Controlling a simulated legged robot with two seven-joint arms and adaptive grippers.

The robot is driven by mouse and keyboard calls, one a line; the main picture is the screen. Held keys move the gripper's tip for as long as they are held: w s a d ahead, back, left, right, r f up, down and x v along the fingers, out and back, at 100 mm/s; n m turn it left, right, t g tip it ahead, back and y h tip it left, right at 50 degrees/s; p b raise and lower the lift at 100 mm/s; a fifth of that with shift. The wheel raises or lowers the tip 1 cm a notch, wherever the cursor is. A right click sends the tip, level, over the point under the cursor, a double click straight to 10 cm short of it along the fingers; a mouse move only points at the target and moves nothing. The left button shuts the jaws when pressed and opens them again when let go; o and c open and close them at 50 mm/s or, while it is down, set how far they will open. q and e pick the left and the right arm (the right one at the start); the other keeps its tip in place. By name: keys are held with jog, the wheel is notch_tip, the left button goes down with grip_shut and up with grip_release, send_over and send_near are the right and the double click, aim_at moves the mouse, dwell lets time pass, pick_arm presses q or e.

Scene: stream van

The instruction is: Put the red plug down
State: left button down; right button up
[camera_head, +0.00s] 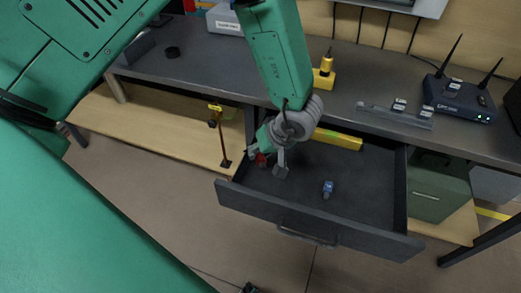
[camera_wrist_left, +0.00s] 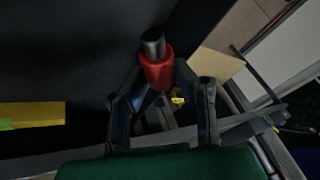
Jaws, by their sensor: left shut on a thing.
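The red plug (camera_head: 261,160) shows as a small red patch at my left gripper (camera_head: 268,166), over the left part of the open dark drawer (camera_head: 300,225). In the left wrist view the red plug (camera_wrist_left: 157,70), with a grey metal end, sits between the fingers of my left gripper (camera_wrist_left: 160,105), which are shut on it. The gripper hides part of the plug in the head view. I cannot tell whether the plug touches the drawer. My right gripper is not in view.
A small blue object (camera_head: 328,188) lies in the drawer, right of the gripper. A yellow bar (camera_head: 338,139) is at the drawer's back. The desk holds a yellow tool (camera_head: 324,72) and a router (camera_head: 460,98). The drawer floor around the blue object is clear.

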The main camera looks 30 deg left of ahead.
pick_arm(q)
jog(key=shift+d+f, duration=0.1)
jog(key=shift+f, duration=0.15)
jog(key=shift+d, duration=0.15)
jog(key=c, duration=1.3)
grip_release()
jog(key=shift+d, duration=0.1)
jog(key=shift+c, duration=0.2)
jog(key=shift+r, duration=0.1)
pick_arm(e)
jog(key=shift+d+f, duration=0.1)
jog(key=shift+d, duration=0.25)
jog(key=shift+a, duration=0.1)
pick_arm(q)
jog(key=shift+a+r, duration=0.2)
jog(key=shift+r, duration=0.05)
jog(key=p+v, duration=0.2)
jog(key=v, duration=1)
jog(key=shift+r, duration=0.35)
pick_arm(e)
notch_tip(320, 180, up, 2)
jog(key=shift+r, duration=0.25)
pick_arm(q)
jog(key=shift+d, duration=0.1)
